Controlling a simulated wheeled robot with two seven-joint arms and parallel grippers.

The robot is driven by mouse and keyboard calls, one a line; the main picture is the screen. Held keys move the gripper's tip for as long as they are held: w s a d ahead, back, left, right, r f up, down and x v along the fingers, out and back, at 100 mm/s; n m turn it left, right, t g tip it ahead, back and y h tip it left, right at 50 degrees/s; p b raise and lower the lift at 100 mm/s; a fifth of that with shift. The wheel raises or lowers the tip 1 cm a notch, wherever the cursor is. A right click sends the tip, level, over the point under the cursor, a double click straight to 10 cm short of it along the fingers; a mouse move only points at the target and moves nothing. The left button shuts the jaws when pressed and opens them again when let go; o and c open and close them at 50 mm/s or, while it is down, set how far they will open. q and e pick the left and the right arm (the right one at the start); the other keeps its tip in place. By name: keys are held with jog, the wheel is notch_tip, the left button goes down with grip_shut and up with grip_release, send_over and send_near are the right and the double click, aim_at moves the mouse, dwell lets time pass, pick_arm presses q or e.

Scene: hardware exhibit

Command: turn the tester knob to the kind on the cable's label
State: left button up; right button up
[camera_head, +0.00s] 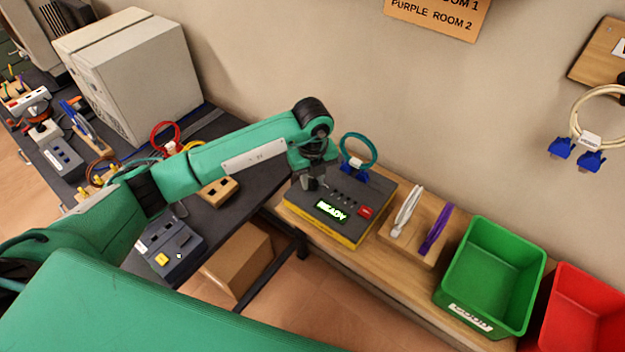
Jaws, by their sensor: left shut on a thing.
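The tester (360,220) is a dark grey box with a yellow lower edge on the wooden bench. Its green display (331,211) reads READY, and a red patch sits on its right side. My left gripper (314,185) points down at the tester's left part, shut on what appears to be the knob, which it hides. The knob's setting cannot be read. A coiled teal cable (371,153) with blue plugs and a white label stands just behind the tester. The label is too small to read. My right gripper is not in view.
Right of the tester, a wooden holder (398,238) carries a white and a purple item. Beyond it are a green bin (453,285) labelled GOOD and a red bin (576,335). A pale cable (574,118) hangs on the wall. A dark table with equipment stands left.

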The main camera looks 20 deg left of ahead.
aim_at(312, 179)
pick_arm(q)
jog(key=n, duration=0.5)
jog(key=shift+n+b, duration=0.4)
dwell(0.4)
jog(key=o, duration=1)
jog(key=shift+a+r+b, duration=0.1)
jog(key=shift+r+b, duration=1.45)
jog(key=shift+r, duration=5.35)
